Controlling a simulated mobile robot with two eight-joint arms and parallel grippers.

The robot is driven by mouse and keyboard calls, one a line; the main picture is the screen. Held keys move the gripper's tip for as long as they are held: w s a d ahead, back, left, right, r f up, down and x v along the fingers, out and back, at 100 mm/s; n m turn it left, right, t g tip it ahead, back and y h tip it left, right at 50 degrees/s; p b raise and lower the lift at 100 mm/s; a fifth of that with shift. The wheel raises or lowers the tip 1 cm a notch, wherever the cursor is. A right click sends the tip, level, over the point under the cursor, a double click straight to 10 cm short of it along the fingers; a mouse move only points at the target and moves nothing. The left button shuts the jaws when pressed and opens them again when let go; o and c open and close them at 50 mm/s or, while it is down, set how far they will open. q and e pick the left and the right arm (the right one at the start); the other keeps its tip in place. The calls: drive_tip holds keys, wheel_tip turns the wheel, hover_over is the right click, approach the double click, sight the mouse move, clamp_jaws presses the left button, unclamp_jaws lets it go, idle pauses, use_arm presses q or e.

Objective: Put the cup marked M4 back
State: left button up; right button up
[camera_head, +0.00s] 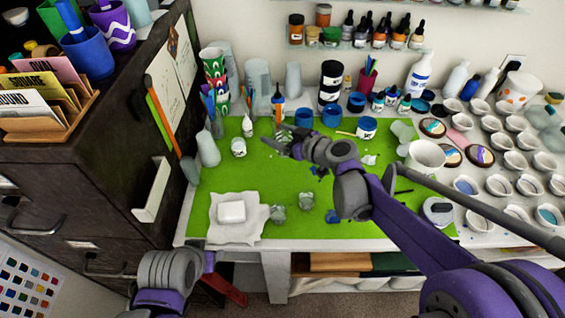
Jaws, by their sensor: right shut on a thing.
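My right gripper (279,144) reaches over the far part of the green mat (300,185). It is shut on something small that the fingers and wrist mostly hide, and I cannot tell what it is. Small clear cups stand on the mat, one (277,214) beside another (306,201) at the front. Blue cups (304,117) stand at the mat's back edge. No M4 mark is readable on any cup.
A white block (231,211) lies on a cloth at the mat's front left. A white jug (424,157) and many small white cups fill the right side. A dark cabinet (85,150) bounds the left. Bottles line the back. The mat's front middle has some free room.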

wheel_tip(320, 180, down, 8)
drive_tip(key=shift+f+b, duration=0.2)
drive_tip(key=shift+b, duration=0.25)
drive_tip(key=o, duration=0.9)
drive_tip(key=shift+f, duration=0.2)
drive_tip(key=o, duration=0.5)
drive_tip(key=shift+c, duration=0.2)
drive_tip(key=shift+r, duration=0.15)
drive_tip(key=shift+s+d+r, duration=0.15)
drive_tip(key=shift+s+r, duration=0.05)
drive_tip(key=v, duration=1.1)
drive_tip(key=shift+s+d, duration=0.2)
